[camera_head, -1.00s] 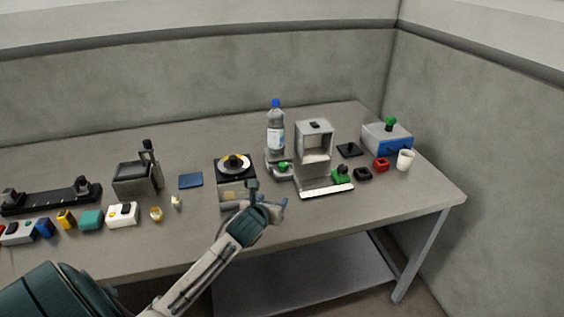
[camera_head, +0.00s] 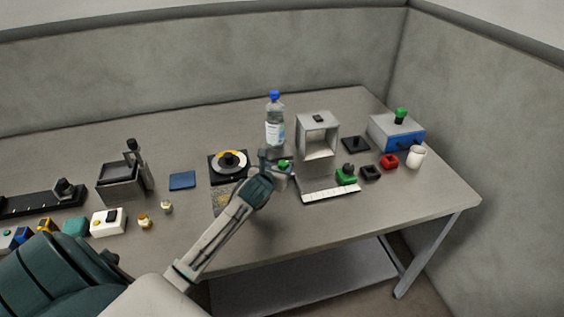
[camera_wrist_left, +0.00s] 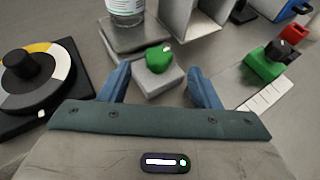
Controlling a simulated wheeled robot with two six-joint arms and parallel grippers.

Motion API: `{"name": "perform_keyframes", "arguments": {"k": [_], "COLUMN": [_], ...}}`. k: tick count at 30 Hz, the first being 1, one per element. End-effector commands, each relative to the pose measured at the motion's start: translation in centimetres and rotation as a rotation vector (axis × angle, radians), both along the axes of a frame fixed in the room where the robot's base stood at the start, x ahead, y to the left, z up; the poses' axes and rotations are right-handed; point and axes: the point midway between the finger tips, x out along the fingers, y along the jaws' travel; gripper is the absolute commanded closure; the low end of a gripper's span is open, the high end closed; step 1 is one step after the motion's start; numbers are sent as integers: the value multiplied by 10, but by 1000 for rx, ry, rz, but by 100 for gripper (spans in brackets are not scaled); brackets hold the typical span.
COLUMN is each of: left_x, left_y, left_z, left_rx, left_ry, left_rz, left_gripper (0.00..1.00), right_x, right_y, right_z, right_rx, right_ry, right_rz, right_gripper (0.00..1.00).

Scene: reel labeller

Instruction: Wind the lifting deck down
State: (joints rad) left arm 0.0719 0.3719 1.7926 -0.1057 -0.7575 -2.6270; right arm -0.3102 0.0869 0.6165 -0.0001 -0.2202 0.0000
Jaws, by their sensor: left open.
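A grey lifting deck (camera_wrist_left: 122,39) carries a clear water bottle (camera_head: 275,125) with a blue cap. On its front is a grey block with a green knob (camera_wrist_left: 160,57), which also shows in the head view (camera_head: 284,165). My left gripper (camera_wrist_left: 160,70) is open, with its blue fingers on either side of the knob and block, apart from the knob. In the head view the left gripper (camera_head: 274,163) partly hides the deck. My right gripper is in neither view.
A black dial unit (camera_wrist_left: 38,78) stands close at the left. A grey frame-like machine (camera_head: 317,135) with a white strip (camera_head: 330,194) stands right. A green block with a black knob (camera_head: 346,175) is farther right. The front right tabletop is clear.

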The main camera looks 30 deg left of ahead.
Motion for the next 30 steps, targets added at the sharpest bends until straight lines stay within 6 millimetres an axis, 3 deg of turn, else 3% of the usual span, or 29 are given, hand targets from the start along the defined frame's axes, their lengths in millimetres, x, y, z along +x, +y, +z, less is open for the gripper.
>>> {"name": "perform_keyframes", "arguments": {"k": [3,10,23,30], "left_x": [20,43,50,50], "left_y": [5,12,14,14], "left_z": [-6,-18,-22,-21], "left_rx": [-2,-1,1,1], "left_ry": [1,1,0,0], "left_rz": [2,0,0,0], "left_gripper": [43,43,43,88], "right_x": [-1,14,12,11], "right_y": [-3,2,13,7], "right_z": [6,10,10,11], "right_rx": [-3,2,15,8], "right_ry": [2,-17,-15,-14], "right_rz": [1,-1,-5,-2], "right_gripper": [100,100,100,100]}}
